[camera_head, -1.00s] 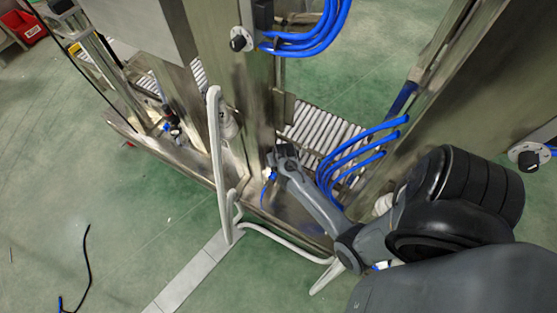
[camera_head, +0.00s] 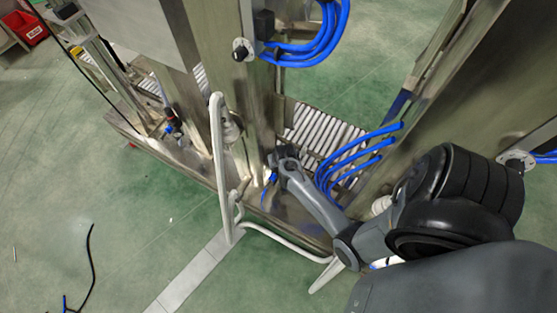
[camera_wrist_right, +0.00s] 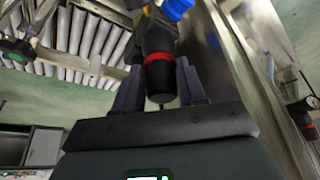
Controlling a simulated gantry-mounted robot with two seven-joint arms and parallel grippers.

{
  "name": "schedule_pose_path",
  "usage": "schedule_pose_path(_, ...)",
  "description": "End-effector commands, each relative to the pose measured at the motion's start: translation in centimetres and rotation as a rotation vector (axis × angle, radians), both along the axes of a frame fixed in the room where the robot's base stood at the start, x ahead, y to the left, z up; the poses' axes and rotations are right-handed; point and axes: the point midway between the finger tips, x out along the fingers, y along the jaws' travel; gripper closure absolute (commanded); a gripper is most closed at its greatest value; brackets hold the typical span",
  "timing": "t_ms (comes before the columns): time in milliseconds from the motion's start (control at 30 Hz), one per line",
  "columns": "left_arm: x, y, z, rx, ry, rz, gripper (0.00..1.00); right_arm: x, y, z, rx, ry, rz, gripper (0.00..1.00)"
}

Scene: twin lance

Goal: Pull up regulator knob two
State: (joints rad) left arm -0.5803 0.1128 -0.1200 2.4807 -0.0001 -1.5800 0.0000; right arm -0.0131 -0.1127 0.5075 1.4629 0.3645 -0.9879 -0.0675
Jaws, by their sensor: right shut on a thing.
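A black regulator knob (camera_wrist_right: 159,72) with a red ring is in the middle of the right wrist view, below a blue fitting (camera_wrist_right: 176,8). My right gripper (camera_wrist_right: 158,88) has its two fingers on either side of the knob and is shut on it. In the head view my right gripper (camera_head: 283,157) is beside the steel post, and the knob itself is too small or hidden to make out. A second black knob with a red ring (camera_wrist_right: 301,112) is at the right edge of the right wrist view. I cannot read any numbers on the knobs. My left gripper is not in view.
A white bent tube frame (camera_head: 218,165) stands left of my right gripper. Blue hoses (camera_head: 350,157) run close to the right of my arm. A steel post (camera_head: 255,110) and a roller conveyor (camera_head: 318,130) are behind. Green floor is open at the left.

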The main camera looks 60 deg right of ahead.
Motion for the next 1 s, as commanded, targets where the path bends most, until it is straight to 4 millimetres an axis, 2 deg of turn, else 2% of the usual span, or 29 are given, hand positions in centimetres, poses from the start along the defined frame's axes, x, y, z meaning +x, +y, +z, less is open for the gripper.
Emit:
schedule_pose_path(33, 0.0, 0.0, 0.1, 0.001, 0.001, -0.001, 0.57, 0.3, -0.1, 0.6, -0.004, -0.009, -0.001, 1.00)
schedule_pose_path(67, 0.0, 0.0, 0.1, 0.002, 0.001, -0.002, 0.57, 0.4, -0.1, 0.6, -0.004, -0.010, 0.000, 0.55)
schedule_pose_path(200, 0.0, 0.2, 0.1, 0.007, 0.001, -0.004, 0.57, 0.3, -0.1, 0.5, -0.003, -0.008, -0.001, 0.34)
schedule_pose_path(467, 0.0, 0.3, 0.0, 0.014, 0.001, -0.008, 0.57, 0.2, -0.1, 0.3, -0.003, -0.006, 0.000, 0.33)
schedule_pose_path(633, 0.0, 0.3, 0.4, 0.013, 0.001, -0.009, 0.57, 0.0, 0.1, 1.1, -0.003, -0.005, -0.001, 0.33)
schedule_pose_path(767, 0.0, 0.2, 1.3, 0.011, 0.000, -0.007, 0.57, -0.4, 0.6, 2.7, -0.003, -0.005, -0.001, 0.33)
schedule_pose_path(1000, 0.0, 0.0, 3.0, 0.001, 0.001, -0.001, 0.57, -1.5, 1.7, 6.6, -0.004, -0.006, -0.001, 0.33)
